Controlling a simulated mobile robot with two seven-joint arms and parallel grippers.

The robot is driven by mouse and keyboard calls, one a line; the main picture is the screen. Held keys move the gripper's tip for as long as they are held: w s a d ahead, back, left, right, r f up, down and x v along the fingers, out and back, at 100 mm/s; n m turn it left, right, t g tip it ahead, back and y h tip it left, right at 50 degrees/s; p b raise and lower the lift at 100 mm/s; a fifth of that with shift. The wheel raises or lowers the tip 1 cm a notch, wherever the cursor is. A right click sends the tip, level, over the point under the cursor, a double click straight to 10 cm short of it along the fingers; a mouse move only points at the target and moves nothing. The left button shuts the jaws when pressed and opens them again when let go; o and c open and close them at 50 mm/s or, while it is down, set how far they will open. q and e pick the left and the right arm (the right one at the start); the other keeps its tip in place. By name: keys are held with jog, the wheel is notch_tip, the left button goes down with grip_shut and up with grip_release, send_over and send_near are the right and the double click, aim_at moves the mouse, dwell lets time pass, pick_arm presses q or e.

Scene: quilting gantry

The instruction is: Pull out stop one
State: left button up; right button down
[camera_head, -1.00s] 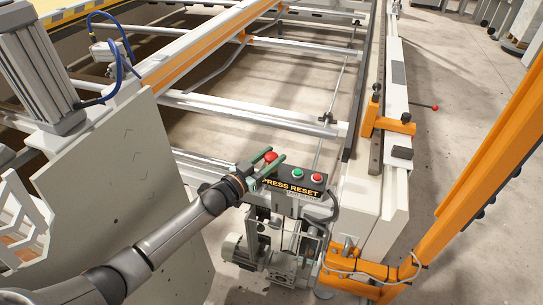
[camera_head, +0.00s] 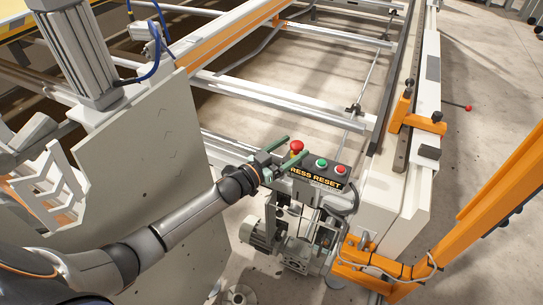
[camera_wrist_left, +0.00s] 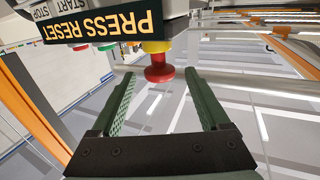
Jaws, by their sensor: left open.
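The stop is a red mushroom button (camera_head: 297,146) on the control box labelled PRESS RESET (camera_head: 316,178). In the left wrist view the red button (camera_wrist_left: 159,70) sits on a yellow collar (camera_wrist_left: 155,47), at the mouth of the jaws. My left gripper (camera_head: 297,148) is open, with its green fingers at the button. In the wrist view its fingers (camera_wrist_left: 159,76) stand one on each side of the red head, with a gap on both sides. I see no contact. My right gripper is not in view.
A green button (camera_head: 321,163) and a smaller red button (camera_head: 339,168) are on the same box, right of the stop. A motor (camera_head: 262,233) is below. A pale panel (camera_head: 150,170) stands left of my arm, and an orange post (camera_head: 500,190) rises at the right.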

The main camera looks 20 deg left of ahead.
pick_arm(q)
jog(key=p+v, duration=0.4)
jog(key=v, duration=0.6)
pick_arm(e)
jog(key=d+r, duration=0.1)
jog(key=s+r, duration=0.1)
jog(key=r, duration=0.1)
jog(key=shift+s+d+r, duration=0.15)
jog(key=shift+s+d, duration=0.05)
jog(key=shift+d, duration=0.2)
pick_arm(q)
jog(key=s+d+f+n+g+y+p, duration=0.1)
jog(key=s+d+f+g, duration=0.1)
jog(key=s, duration=0.5)
jog(key=s+d+f+n+g+y+p, duration=0.1)
jog(key=s+f, duration=0.3)
jog(key=s, duration=0.4)
jog(key=s+d+f+g+y+p, duration=0.1)
jog(key=s+d+f+g+y, duration=0.2)
jog(key=s, duration=0.4)
jog(key=shift+s+d+n+g, duration=0.2)
jog(key=shift+s+n+g, duration=0.2)
jog(key=shift+g, duration=0.1)
jog(key=shift+w+f, duration=0.1)
jog(key=shift+c, duration=0.4)
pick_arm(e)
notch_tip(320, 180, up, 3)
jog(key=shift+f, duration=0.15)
